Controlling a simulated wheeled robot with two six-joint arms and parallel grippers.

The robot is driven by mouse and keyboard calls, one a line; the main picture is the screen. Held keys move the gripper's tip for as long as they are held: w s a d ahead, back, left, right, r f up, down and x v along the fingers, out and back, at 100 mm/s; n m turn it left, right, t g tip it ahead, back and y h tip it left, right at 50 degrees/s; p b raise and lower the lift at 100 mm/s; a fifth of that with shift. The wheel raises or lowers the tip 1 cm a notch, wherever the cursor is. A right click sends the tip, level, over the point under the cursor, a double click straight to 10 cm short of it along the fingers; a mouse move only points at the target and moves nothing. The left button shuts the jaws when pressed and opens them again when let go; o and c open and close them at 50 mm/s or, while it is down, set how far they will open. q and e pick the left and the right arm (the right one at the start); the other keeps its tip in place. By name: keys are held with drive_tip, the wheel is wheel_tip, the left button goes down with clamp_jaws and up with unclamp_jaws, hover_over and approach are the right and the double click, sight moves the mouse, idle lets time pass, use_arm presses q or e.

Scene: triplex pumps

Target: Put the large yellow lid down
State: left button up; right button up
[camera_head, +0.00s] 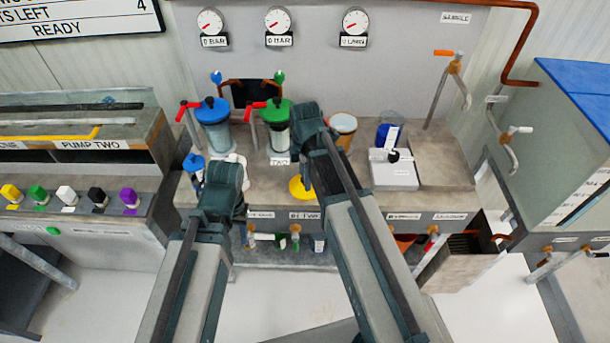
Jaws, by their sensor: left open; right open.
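The yellow lid (299,188) lies flat on the bench near its front edge, just left of my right arm, which may cover part of its right side. My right gripper (308,124) is open, over the bench behind the lid and near the green-topped canister. It is apart from the lid in the picture. My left gripper (229,172) is open, over the bench to the left of the lid, beside a small blue-capped bottle (195,172). The fingertips of both grippers are mostly hidden by my wrists.
A blue-topped canister (216,132) and a green-topped canister (277,136) stand at the back with red-handled valves. An orange-rimmed jar (343,128), a blue vessel (388,134) and a pale box (394,175) stand to the right. The bench's right end (440,160) is clear.

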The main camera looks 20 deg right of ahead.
drive_tip(key=shift+r, duration=0.15)
wheel_tip(320, 180, up, 12)
drive_tip(key=p, duration=1.3)
drive_tip(key=s+a+m+h, duration=0.1)
drive_tip(key=s+a+m, duration=0.9)
drive_tip(key=s+m, duration=0.4)
drive_tip(key=shift+s+a+b, duration=0.15)
drive_tip(key=shift+a+b, duration=0.05)
drive_tip(key=shift+b, duration=0.15)
